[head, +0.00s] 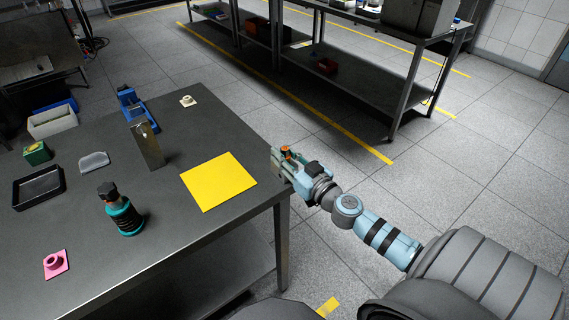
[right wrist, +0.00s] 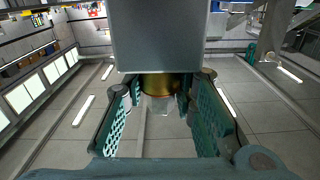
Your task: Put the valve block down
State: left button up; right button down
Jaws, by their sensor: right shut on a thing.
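My right gripper (head: 284,160) is just off the right edge of the table in the head view, beside the yellow mat. It is shut on the valve block, a grey block (right wrist: 160,38) with a brass round part (right wrist: 168,85) below it in the right wrist view. The gripper's two green perforated fingers (right wrist: 160,105) stand on either side of the brass part. In the head view the block is small and partly hidden by the gripper. The yellow mat (head: 218,181) lies flat and empty on the table (head: 165,215). My left gripper is not in view.
An upright metal plate (head: 149,148) stands left of the mat, near a blue device (head: 130,102). A teal-and-black bottle (head: 125,215), a pink part (head: 55,263) and a black tray (head: 38,188) are farther left. Bare table surrounds the mat.

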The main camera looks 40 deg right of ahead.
jog(key=shift+w+r, duration=0.1)
jog(key=shift+w, duration=0.05)
jog(key=c, duration=1.7)
grip_release()
jog(key=o, duration=0.4)
